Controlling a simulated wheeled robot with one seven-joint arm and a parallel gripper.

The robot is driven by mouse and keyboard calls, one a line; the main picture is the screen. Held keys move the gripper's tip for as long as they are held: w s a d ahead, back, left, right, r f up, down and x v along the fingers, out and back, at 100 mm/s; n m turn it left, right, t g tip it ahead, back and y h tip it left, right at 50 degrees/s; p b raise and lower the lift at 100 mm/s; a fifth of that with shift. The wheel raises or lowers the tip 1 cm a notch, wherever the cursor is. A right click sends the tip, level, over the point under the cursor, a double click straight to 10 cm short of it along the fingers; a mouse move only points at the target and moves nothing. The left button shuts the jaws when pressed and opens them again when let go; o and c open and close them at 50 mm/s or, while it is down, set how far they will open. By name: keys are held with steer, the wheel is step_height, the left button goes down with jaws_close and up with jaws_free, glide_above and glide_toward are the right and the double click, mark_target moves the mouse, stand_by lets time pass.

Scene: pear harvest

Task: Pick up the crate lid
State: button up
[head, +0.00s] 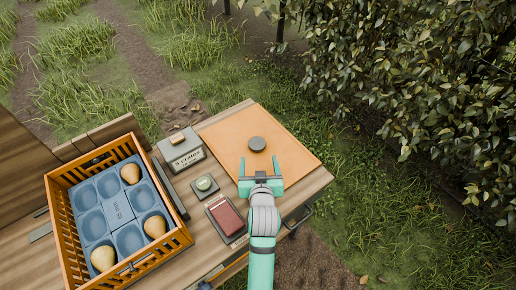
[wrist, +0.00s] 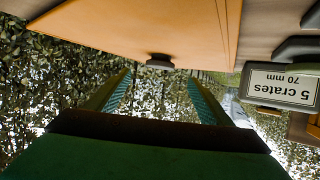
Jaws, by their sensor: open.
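The crate lid (head: 222,134) is a flat orange board lying on the wooden table, with a dark round knob (head: 257,144) near its middle. My gripper (head: 260,170) is open and empty, on the near side of the knob, its two fingers pointing towards it. In the wrist view, which is upside down, the lid (wrist: 205,28) fills the top. The knob (wrist: 160,61) there lies beyond and between the two open fingers (wrist: 158,88), apart from them. My arm hides part of the lid's near edge.
An orange slatted crate (head: 60,217) with a blue moulded tray (head: 115,212) and three pears stands at left. A grey labelled box (head: 182,152), a small round green-topped item (head: 204,184) and a red pad (head: 227,216) lie between. A leafy hedge (head: 420,80) is at right.

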glide_toward(257, 144)
steer(key=w+f, duration=0.2)
steer(key=shift+w, duration=0.25)
steer(key=shift+r+x, duration=0.15)
steer(key=shift+x, duration=1.1)
steer(key=shift+r+x, duration=0.15)
steer(key=shift+x, duration=1.05)
steer(key=shift+w, duration=0.15)
steer(key=c, duration=1.4)
